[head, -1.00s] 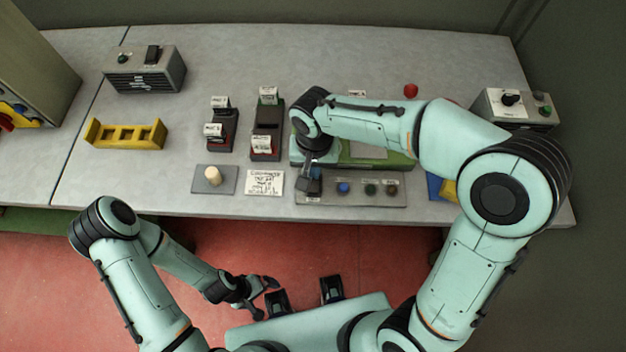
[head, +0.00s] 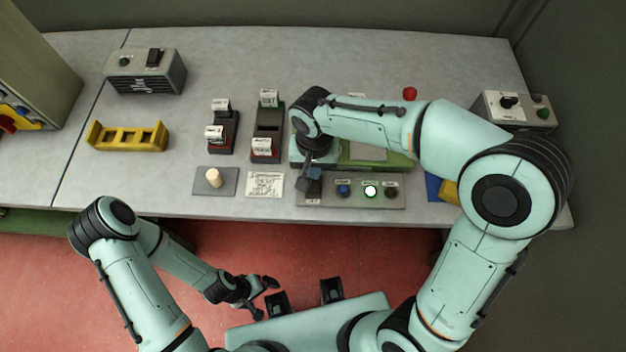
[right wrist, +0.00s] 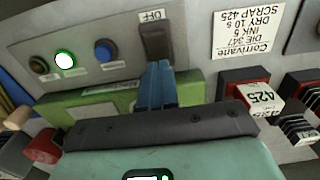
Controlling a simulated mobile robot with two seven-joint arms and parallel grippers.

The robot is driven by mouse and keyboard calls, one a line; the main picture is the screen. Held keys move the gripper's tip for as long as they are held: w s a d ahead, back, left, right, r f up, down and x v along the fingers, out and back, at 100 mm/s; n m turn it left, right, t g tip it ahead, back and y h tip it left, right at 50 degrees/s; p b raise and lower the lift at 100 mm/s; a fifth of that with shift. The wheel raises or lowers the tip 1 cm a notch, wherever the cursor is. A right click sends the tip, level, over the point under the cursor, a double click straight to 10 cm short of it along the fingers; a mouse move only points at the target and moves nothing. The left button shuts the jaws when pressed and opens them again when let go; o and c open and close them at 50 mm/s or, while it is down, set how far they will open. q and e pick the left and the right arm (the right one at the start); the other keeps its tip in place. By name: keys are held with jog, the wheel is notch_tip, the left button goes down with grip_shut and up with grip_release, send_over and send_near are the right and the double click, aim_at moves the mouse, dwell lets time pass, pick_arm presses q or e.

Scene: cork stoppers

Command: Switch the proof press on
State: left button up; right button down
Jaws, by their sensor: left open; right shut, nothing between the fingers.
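The green-bodied proof press (head: 375,161) stands on the bench, partly hidden behind my right arm. Its grey control panel (head: 330,200) carries a dark rocker switch (right wrist: 155,45), a blue button (head: 343,190), a brightly lit green lamp (head: 371,191) and a dark button or lamp (head: 391,192). The lit lamp also shows in the right wrist view (right wrist: 66,60). An "OFF" label (right wrist: 152,16) is by one end of the rocker. My right gripper (head: 311,181) is shut and empty, its blue fingertips (right wrist: 157,72) close by the rocker; contact is unclear. My left gripper (head: 270,290) is open, away from the bench.
A written card (head: 265,184) and a pad with a cork stopper (head: 213,177) lie left of the panel. Behind them are dark holders with labelled blocks (head: 222,133). A yellow rack (head: 127,137) and grey box (head: 146,72) stand further left; another switch box (head: 515,108) is at right.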

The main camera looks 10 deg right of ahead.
pick_arm(q)
jog(key=w+r+p, duration=0.1)
jog(key=r, duration=0.1)
jog(key=w+r+p, duration=0.1)
jog(key=shift+w+r+p, duration=0.2)
jog(key=shift+r+p, duration=0.1)
jog(key=shift+r, duration=0.05)
pick_arm(e)
notch_tip(320, 180, up, 5)
jog(key=shift+r, duration=0.1)
